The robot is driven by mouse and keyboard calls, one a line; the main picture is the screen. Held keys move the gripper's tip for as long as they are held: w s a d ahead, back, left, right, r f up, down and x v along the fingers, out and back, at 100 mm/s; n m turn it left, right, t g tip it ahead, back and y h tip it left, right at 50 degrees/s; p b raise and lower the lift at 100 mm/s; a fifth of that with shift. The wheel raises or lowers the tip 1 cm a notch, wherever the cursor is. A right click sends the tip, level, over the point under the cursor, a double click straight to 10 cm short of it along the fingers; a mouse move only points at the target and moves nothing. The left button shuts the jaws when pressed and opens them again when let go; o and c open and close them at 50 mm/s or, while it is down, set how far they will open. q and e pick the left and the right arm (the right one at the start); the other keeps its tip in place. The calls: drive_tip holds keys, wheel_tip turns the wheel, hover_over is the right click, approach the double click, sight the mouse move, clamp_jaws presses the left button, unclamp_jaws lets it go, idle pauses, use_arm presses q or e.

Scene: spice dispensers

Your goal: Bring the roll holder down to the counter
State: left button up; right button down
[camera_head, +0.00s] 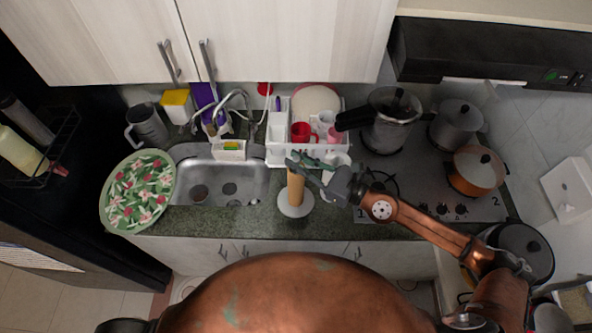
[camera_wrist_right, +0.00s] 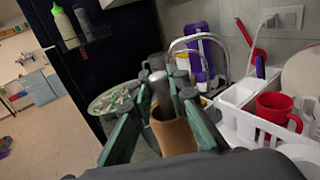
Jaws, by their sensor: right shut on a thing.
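The roll holder is an upright brown cylinder (camera_head: 295,187) on a round pale base (camera_head: 295,208), in the middle of the head view, just right of the sink. My right gripper (camera_head: 298,164) reaches it from the right and is shut on its upper part. In the right wrist view the brown roll (camera_wrist_right: 174,137) stands between the two green-grey fingers (camera_wrist_right: 163,110), with a grey post tip above it. The base shows over the dark counter (camera_head: 335,222) near its front edge; I cannot tell whether it touches the counter. My left gripper is not in view.
The sink (camera_head: 238,188) lies to the left, with a floral plate (camera_head: 138,190) beyond it. A white dish rack (camera_head: 277,150) with a red mug (camera_head: 302,132) stands behind. The stove (camera_head: 405,185) with several pots is on the right. A little bare counter shows around the base.

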drive_tip(key=shift+w+a+f+b, duration=0.2)
drive_tip(key=shift+w+f+b, duration=0.35)
drive_tip(key=shift+w+f, duration=0.3)
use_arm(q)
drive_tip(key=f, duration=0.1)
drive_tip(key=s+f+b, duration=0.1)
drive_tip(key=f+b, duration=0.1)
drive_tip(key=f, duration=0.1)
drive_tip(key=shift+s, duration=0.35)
use_arm(e)
drive_tip(key=f, duration=0.3)
drive_tip(key=shift+w+f, duration=0.2)
drive_tip(key=shift+f, duration=0.25)
drive_tip(key=shift+f, duration=0.15)
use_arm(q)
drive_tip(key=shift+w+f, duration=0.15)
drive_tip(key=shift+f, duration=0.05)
use_arm(e)
drive_tip(key=c, duration=1.8)
unclamp_jaws()
drive_tip(key=shift+c, duration=0.2)
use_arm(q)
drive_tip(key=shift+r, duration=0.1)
